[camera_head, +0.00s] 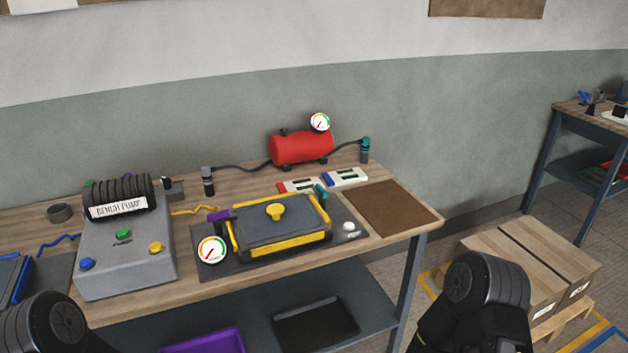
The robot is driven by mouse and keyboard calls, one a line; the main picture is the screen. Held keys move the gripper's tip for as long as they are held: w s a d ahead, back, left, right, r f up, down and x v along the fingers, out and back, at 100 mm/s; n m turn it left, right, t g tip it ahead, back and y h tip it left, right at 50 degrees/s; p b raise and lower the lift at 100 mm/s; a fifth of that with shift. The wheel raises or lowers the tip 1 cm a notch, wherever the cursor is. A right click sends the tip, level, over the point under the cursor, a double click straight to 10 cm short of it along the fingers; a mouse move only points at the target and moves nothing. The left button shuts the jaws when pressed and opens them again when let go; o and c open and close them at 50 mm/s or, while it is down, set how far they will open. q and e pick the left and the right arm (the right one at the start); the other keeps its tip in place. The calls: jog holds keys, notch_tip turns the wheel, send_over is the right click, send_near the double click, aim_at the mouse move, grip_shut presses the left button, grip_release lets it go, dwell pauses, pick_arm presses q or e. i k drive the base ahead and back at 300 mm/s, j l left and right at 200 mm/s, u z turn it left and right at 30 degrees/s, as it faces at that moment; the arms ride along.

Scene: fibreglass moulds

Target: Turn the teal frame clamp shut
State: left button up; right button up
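A grey mould with a yellow frame (285,246) and a yellow knob (276,211) on its lid lies on a dark mat on the bench. A small teal part (320,191), which looks like the teal frame clamp, is at the frame's back right corner. It is too small to tell whether it is open or shut. A purple part (218,215) sits at the back left corner. Black rounded links of my two arms show at the bottom left and bottom right. Both grippers are out of view.
A bench pump (125,245) stands left on the wooden bench. A red tank (301,147) with a gauge is behind the mould, hosed to a teal-topped fitting (365,150). A white-faced gauge (211,250) is at the mould's front left. A brown mat (390,208) is bare at right.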

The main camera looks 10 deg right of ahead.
aim_at(318, 190)
jog(key=i+l, duration=0.15)
jog(key=l, duration=0.2)
jog(key=i+l, duration=0.1)
jog(key=l, duration=0.25)
jog(key=i+l+z, duration=0.1)
jog(key=l, duration=0.25)
jog(key=i+l, duration=0.2)
jog(key=l, duration=0.15)
jog(key=i+l, duration=0.15)
jog(key=l, duration=0.2)
jog(key=i+l, duration=0.1)
jog(key=l, duration=0.25)
jog(key=z, duration=0.05)
